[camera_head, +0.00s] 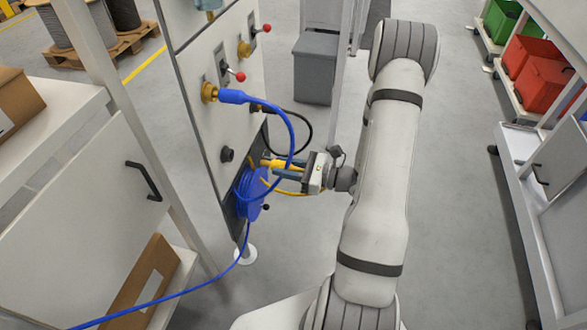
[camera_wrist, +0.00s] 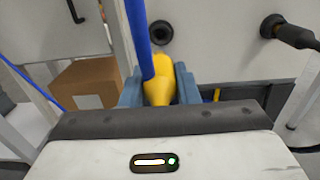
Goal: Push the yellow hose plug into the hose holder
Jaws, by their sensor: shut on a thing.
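My gripper (camera_head: 285,170) is shut on the yellow hose plug (camera_head: 272,163), in front of the lower part of the white panel. In the wrist view the yellow plug (camera_wrist: 158,88) sits between the blue fingers (camera_wrist: 159,92), pointing toward the panel. A blue hose crosses in front of it and hides part of it. A dark round socket (camera_head: 227,154), apparently the hose holder, is on the panel to the left of the plug. In the wrist view this socket (camera_wrist: 161,32) is empty and lies just beyond the plug's tip, with a gap between them.
A blue plug (camera_head: 232,96) sits in a brass fitting above, its blue hose (camera_head: 290,130) looping down close to my gripper. A black plug (camera_wrist: 290,32) is in the panel to the right. A blue reel (camera_head: 250,192) is below. Open floor lies right of my arm.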

